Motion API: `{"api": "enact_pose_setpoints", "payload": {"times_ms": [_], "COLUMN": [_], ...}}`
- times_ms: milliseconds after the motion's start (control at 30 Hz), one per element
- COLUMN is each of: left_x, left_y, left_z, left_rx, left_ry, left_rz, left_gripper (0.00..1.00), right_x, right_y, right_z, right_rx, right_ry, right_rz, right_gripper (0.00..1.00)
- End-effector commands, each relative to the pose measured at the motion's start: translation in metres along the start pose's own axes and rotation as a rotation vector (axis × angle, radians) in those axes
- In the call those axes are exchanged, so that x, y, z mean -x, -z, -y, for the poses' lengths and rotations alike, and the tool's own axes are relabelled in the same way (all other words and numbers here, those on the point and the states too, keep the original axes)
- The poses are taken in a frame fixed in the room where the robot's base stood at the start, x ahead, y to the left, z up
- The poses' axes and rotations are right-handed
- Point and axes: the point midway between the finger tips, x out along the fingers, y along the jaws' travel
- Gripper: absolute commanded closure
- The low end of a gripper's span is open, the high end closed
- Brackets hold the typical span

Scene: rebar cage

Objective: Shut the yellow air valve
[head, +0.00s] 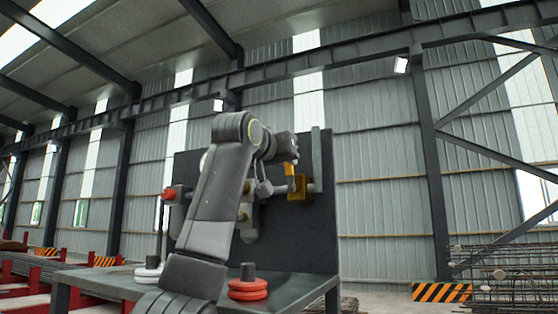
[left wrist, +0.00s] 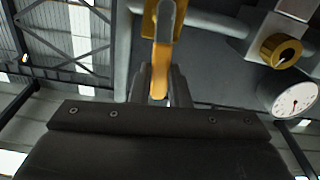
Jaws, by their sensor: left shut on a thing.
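The yellow air valve (head: 299,188) sits on a grey pipe on the dark upright panel (head: 326,225). Its yellow lever (head: 290,170) stands up, roughly across the level pipe beside it. My left gripper (head: 287,154) reaches the lever's upper part from above and is shut on it. In the left wrist view the yellow lever (left wrist: 160,72) runs between the two dark fingers of my left gripper (left wrist: 162,90). The fingers hide part of the lever. My right gripper does not show.
A red-handled fitting (head: 169,194) is at the panel's left. A white dial gauge (left wrist: 293,98) and a brass-coloured knob (left wrist: 281,50) are close by in the left wrist view. Red discs (head: 248,290) and a white-based item (head: 149,269) stand on the grey bench (head: 291,287).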

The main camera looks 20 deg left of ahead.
Motion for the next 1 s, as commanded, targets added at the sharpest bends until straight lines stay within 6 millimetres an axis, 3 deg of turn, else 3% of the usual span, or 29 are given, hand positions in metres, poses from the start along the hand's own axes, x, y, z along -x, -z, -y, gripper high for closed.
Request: {"api": "enact_pose_setpoints", "payload": {"times_ms": [300, 833, 867, 1000], "left_x": [-0.0010, -0.0010, -0.0010, -0.0008], "left_y": [-0.0020, -0.0026, -0.0026, -0.0020], "left_z": [-0.0065, -0.0076, -0.0076, -0.0076], "left_rx": [-0.110, -0.131, -0.131, -0.130], "left_ry": [-0.001, -0.002, -0.002, -0.002], "left_rz": [0.004, 0.004, 0.004, 0.003], "left_gripper": [1.00, 1.00, 0.80, 0.62], "right_x": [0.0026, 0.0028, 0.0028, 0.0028], "right_y": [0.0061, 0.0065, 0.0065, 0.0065], "right_z": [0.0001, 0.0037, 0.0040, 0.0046], "right_rx": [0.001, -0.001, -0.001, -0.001], "right_ry": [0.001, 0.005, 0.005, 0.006], "right_rz": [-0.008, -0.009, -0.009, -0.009], "right_gripper": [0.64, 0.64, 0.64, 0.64]}}
